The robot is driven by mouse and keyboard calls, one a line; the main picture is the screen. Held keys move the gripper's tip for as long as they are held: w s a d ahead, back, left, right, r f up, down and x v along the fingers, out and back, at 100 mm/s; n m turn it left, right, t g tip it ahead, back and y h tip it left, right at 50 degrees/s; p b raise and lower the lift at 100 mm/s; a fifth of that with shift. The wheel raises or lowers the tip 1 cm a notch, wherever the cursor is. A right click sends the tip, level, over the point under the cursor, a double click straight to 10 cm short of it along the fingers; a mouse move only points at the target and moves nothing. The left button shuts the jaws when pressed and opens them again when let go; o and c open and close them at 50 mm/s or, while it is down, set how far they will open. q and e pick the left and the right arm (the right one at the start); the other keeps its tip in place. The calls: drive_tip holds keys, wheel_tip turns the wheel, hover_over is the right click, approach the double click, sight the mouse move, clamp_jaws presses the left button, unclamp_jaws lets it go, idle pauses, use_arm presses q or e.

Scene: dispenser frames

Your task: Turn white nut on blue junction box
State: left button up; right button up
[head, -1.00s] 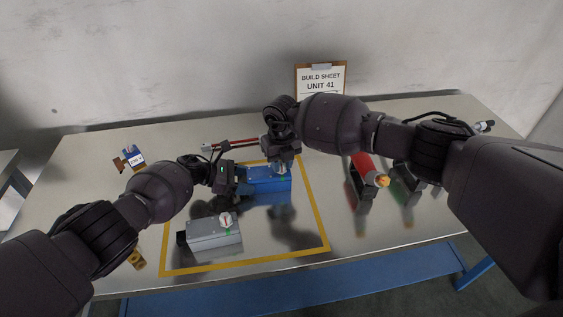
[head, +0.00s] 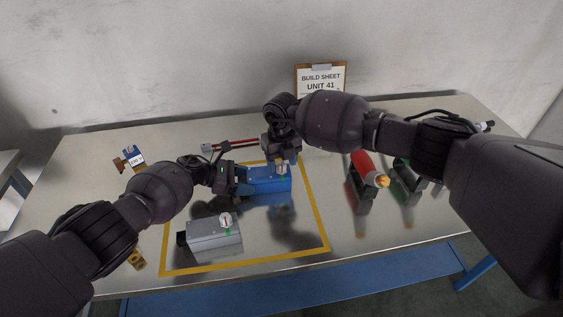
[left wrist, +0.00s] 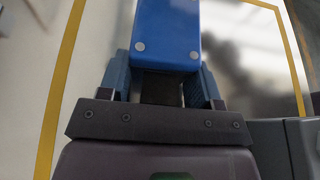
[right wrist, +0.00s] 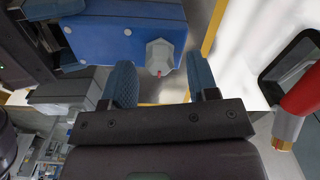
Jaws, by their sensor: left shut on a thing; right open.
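The blue junction box (head: 268,180) lies inside the yellow outline on the table, and its end shows in the left wrist view (left wrist: 168,28). My left gripper (head: 240,183) is shut on the left end of the box. The white nut (right wrist: 160,56) is faceted, has a small red mark, and stands on the box's right part; it also shows in the head view (head: 282,170). My right gripper (right wrist: 161,72) is open over the nut, with one finger on each side. Gaps show between the nut and the fingers.
A grey box (head: 214,240) with a white knob stands in front of the blue box. Red and green items in dark holders (head: 360,190) stand on the right. A red bar (head: 232,144) lies behind. A build sheet clipboard (head: 321,80) leans at the wall.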

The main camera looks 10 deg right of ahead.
sight(282, 164)
wheel_tip(282, 164, up, 11)
drive_tip(key=shift+r, duration=0.15)
idle(0.5)
use_arm(q)
drive_tip(key=o, duration=1.1)
